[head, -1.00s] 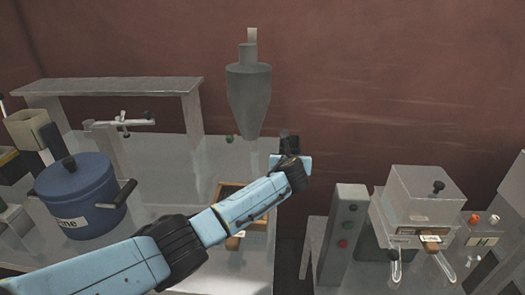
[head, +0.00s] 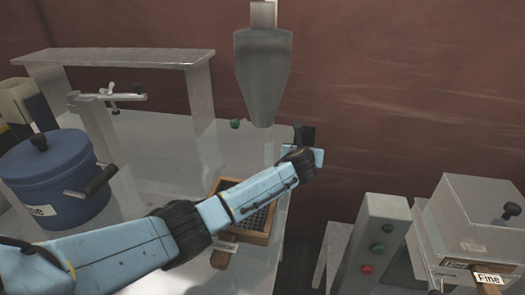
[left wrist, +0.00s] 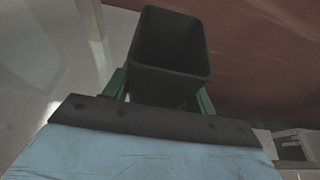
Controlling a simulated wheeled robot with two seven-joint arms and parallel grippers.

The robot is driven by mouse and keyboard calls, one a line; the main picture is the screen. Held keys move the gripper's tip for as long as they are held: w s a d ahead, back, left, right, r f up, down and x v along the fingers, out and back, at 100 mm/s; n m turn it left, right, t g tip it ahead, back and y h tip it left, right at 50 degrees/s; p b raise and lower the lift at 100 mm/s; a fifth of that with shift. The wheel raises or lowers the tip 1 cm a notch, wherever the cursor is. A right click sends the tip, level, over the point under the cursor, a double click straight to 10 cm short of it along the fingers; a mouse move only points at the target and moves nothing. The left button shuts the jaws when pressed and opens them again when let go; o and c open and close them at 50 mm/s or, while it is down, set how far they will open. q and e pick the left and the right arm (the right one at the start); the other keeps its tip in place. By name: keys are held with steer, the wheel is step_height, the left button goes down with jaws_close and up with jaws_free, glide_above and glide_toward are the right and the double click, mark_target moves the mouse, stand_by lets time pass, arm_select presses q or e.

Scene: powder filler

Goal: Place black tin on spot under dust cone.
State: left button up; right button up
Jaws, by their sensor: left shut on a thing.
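The black tin (left wrist: 170,50) is an open-topped, square-mouthed container in the left wrist view. My left gripper (left wrist: 162,98) is shut on it, with a green finger on either side. In the head view the dark tin (head: 308,135) shows in part beyond the end of my left arm, where the left gripper (head: 303,150) is mostly hidden. The grey dust cone (head: 262,75) hangs with its narrow end down, left of the tin in the picture. The spot under the cone cannot be made out. My right gripper is not in view.
A blue pot (head: 50,175) stands at the left, near a clamp stand (head: 115,97) and a raised grey shelf (head: 120,58). A wooden-framed sieve (head: 258,238) lies below my arm. A button panel (head: 375,245) and a grey machine (head: 470,230) stand at the right.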

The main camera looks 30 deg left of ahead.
arm_select(q)
steer(key=a, duration=0.3)
steer(key=s+a, duration=0.1)
steer(key=a, duration=0.2)
steer(key=s+a, duration=0.1)
steer(key=a, duration=0.2)
steer(key=shift+s+a+p, duration=0.15)
steer(key=shift+a+p, duration=0.15)
steer(key=shift+p, duration=0.05)
steer(key=a, duration=0.2)
steer(key=s+a+f, duration=0.1)
steer(key=shift+f, duration=0.35)
steer(key=shift+w+r, duration=0.1)
steer(key=o, duration=1.1)
